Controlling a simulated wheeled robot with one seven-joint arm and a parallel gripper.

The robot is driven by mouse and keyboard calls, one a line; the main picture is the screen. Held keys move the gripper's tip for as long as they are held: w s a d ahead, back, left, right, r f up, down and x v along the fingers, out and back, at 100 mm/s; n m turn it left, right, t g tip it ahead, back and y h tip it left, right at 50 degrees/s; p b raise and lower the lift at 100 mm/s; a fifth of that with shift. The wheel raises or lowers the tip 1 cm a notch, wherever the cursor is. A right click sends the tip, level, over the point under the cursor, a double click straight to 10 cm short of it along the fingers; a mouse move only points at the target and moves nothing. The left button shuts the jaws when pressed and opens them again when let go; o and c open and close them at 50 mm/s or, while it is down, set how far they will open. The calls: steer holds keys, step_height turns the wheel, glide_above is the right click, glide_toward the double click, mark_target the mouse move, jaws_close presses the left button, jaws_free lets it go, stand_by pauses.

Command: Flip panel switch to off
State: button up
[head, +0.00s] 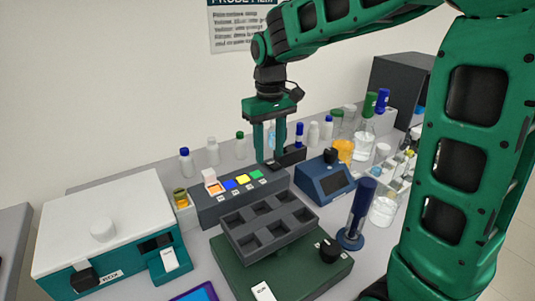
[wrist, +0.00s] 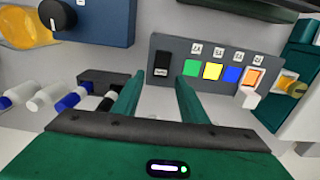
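The grey control panel (head: 222,206) stands on the bench in the head view and also shows in the wrist view (wrist: 178,88). It carries a black switch (wrist: 162,62) at one end, then green, yellow and blue squares, and a lit orange square (wrist: 254,77) with a white part beside it. The label by the black switch is too small to read. My gripper (head: 268,163) is open and empty, above the panel's right end. In the wrist view my gripper's fingertips (wrist: 156,82) are apart, just below the black switch. I cannot tell whether they touch the panel.
A dark tray (head: 270,228) on a green machine (head: 285,275) stands in front of the panel. A blue meter (head: 324,183) is to the right, a white-topped box (head: 100,235) to the left. Bottles (head: 212,150) and a dark rack (head: 292,156) stand behind.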

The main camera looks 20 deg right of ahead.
steer(key=shift+f, duration=0.8)
steer(key=shift+c, duration=0.6)
jaws_close()
steer(key=shift+s+d+r+t+y, duration=0.1)
steer(key=shift+s+t+y, duration=0.15)
steer(key=shift+t, duration=0.6)
steer(key=shift+s+r+t+y, duration=0.15)
steer(key=shift+s+t, duration=0.2)
steer(key=shift+t, duration=0.5)
steer(key=shift+f, duration=0.1)
steer(key=shift+o, duration=0.6)
jaws_free()
